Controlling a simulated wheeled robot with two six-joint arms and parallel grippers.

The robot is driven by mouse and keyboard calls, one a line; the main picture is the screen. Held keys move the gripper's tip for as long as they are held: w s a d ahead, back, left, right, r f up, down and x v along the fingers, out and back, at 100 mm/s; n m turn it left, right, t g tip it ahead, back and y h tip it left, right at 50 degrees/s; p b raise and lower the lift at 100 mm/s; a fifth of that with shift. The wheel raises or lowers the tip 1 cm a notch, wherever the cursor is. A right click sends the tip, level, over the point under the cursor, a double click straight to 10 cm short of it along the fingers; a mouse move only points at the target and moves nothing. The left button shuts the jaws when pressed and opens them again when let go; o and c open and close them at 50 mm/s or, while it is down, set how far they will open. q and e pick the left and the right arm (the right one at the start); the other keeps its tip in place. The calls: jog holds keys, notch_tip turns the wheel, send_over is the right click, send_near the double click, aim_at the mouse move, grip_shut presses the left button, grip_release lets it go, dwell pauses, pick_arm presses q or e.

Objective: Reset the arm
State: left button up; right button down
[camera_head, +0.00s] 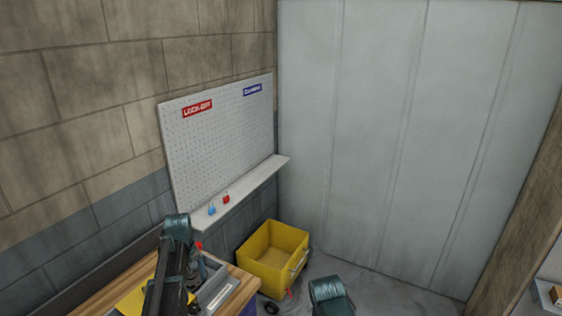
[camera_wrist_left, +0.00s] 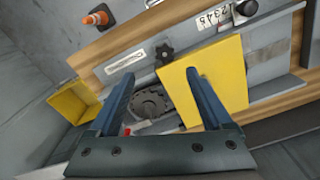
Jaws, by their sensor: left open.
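My left arm (camera_head: 172,268) reaches in at the lower left of the head view, over the wooden table. My left gripper (camera_wrist_left: 158,80) shows in the left wrist view, with its two dark blue fingers spread apart and nothing between their tips. Beyond the fingers lies a grey metal fixture with a dark round gear (camera_wrist_left: 149,103) and a black knob (camera_wrist_left: 165,53). A yellow plate (camera_wrist_left: 222,75) lies behind the right finger. One teal part of my other arm (camera_head: 329,294) shows at the bottom of the head view; its gripper does not show.
A yellow bin (camera_head: 247,254) stands on the floor beyond the table (camera_head: 247,287). A pegboard (camera_head: 222,140) with a ledge (camera_head: 245,190) hangs on the block wall. An orange cone (camera_wrist_left: 98,17) shows in the wrist view. Grey floor (camera_head: 400,295) lies to the right.

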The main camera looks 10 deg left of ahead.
pick_arm(q)
jog(key=s+d+f+m+b, duration=0.4)
jog(key=s+d, duration=0.1)
jog(key=d, duration=0.5)
jog(key=s+d+f+m+b, duration=0.3)
jog(key=s+d, duration=0.3)
jog(key=d, duration=0.4)
jog(key=s+d+f+m+y+b, duration=0.1)
jog(key=s+d+f+m+b, duration=0.3)
jog(key=d, duration=0.6)
jog(key=shift+s+d+f+m+b, duration=0.3)
jog(key=shift+s+f+m, duration=0.3)
jog(key=shift+s+m, duration=0.45)
